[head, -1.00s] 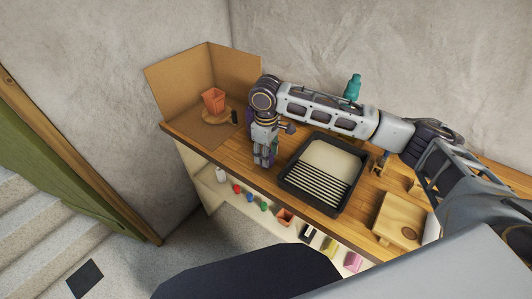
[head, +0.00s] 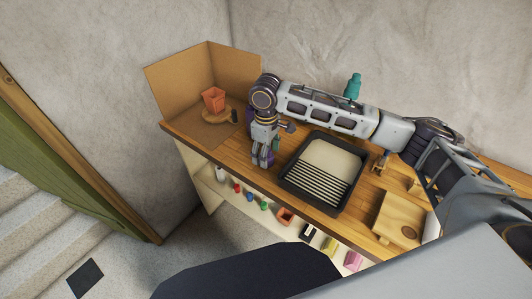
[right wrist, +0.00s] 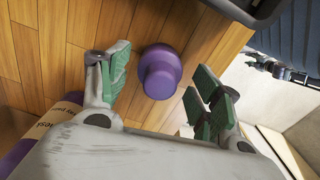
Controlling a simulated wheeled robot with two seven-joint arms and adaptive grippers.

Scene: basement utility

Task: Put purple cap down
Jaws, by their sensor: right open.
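The purple cap (right wrist: 160,72) stands on the wooden bench top in the right wrist view, a round piece with a narrower knob facing the camera. My right gripper (right wrist: 162,84) is open around it, with one green-padded finger on each side and a gap to the cap on both sides. In the head view my right gripper (head: 264,156) points down at the bench's front edge, left of the black tray, and mostly hides the cap. My left gripper is not in view.
A purple container with a cream label (right wrist: 50,125) lies close by at the lower left of the wrist view. A black paint tray (head: 287,182) is just right of the gripper. An orange pot (head: 213,99) stands by cardboard panels (head: 180,88). Small items fill the shelf below.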

